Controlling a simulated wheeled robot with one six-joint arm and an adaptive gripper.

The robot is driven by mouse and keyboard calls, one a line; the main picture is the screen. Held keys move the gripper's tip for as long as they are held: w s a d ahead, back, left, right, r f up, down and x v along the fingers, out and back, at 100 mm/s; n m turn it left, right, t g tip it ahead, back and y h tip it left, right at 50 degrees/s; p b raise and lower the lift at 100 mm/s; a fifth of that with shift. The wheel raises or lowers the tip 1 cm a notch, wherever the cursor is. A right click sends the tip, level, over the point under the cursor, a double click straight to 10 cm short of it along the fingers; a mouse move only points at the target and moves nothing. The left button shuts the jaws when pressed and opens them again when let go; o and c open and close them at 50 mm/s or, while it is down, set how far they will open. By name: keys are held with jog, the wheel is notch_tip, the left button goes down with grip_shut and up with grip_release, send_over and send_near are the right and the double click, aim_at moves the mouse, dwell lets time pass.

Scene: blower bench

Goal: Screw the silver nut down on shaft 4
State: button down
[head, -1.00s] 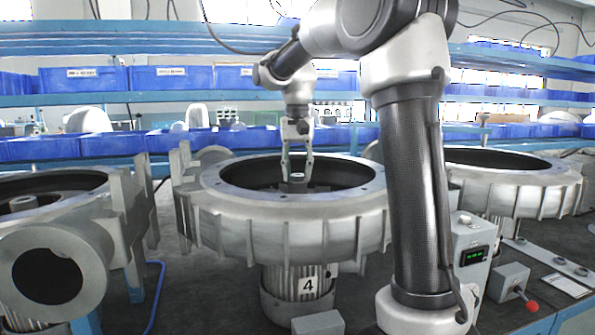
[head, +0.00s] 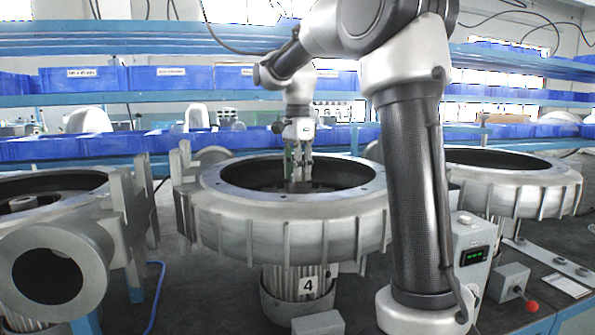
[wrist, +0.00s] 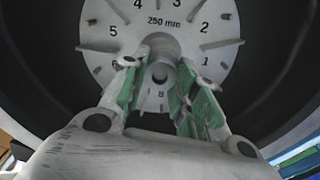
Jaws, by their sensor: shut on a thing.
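Blower housing 4 (head: 300,219) stands in the middle of the head view, its round opening facing up; the number plate 4 (head: 308,286) is on its motor. My gripper (head: 298,178) points down into that opening. In the wrist view, the two green-padded fingers of my gripper (wrist: 158,68) sit on either side of a small round silver piece, the nut (wrist: 160,73), at the centre hub, and are shut on it. The fingers hide its sides, and shaft 4 itself cannot be told apart from it. Behind is a pale disc (wrist: 192,32) marked with numbers and "250 mm".
The housing rim (head: 213,180) surrounds the gripper. Other blower housings stand to the left (head: 120,215) and right (head: 520,190). A grey box with a green display (head: 473,256) and a red-knobbed control box (head: 512,283) are at the right.

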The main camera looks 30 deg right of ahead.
jog(key=m, duration=0.3)
jog(key=shift+m, duration=0.4)
jog(key=m, duration=0.3)
jog(key=shift+m, duration=0.4)
jog(key=m, duration=0.7)
jog(key=c, duration=1.4)
grip_release()
